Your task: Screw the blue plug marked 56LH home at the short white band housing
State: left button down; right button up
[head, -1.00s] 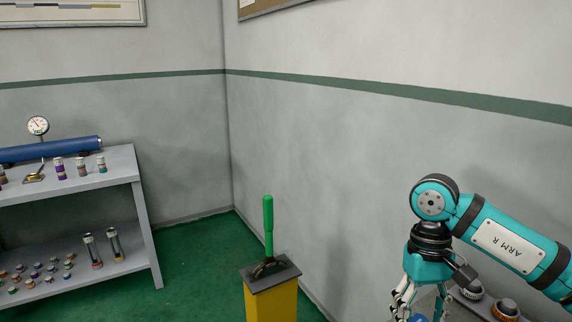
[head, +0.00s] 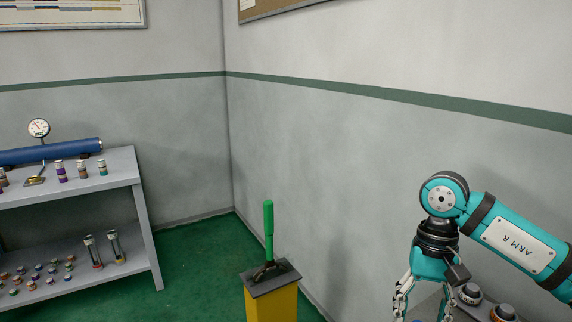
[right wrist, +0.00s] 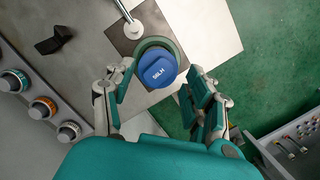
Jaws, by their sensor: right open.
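The blue plug (right wrist: 158,68) marked 56LH shows in the right wrist view, sitting on a dark green round ring on a bench-top plate. My right gripper (right wrist: 158,98) is open, with its fingers apart on either side below the plug in the picture. The plug lies just beyond the fingertips, and I cannot tell how deep it sits. In the head view my right gripper (head: 424,300) hangs down at the lower right, and its fingertips are cut off by the frame edge. My left gripper is out of view.
Several banded knobs or housings (right wrist: 42,107) stand on the left in the right wrist view. A metal rod (right wrist: 126,12) rises close to the plug. A yellow pedestal (head: 271,304) with a green lever (head: 268,230) and a grey shelf (head: 120,165) stand apart from my arm.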

jog(key=m, duration=0.3)
jog(key=shift+f+m+y, duration=0.1)
jog(key=shift+m+y, duration=0.2)
jog(key=shift+m, duration=0.1)
jog(key=m+t+b, duration=0.1)
jog(key=m, duration=0.4)
jog(key=shift+d+y, duration=0.1)
jog(key=shift+y, duration=0.3)
jog(key=shift+m, duration=0.8)
jog(key=m+t+b, duration=0.1)
jog(key=m, duration=0.4)
jog(key=m+t, duration=0.1)
jog(key=m, duration=0.4)
jog(key=shift+s+b, duration=0.1)
jog(key=shift+b, duration=0.2)
jog(key=m+t, duration=0.1)
jog(key=m, duration=0.3)
jog(key=shift+h, duration=0.4)
jog(key=m, duration=0.4)
jog(key=shift+h, duration=0.3)
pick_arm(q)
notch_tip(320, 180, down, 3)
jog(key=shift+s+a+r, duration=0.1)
pick_arm(e)
jog(key=m, duration=0.3)
jog(key=shift+m+h, duration=0.4)
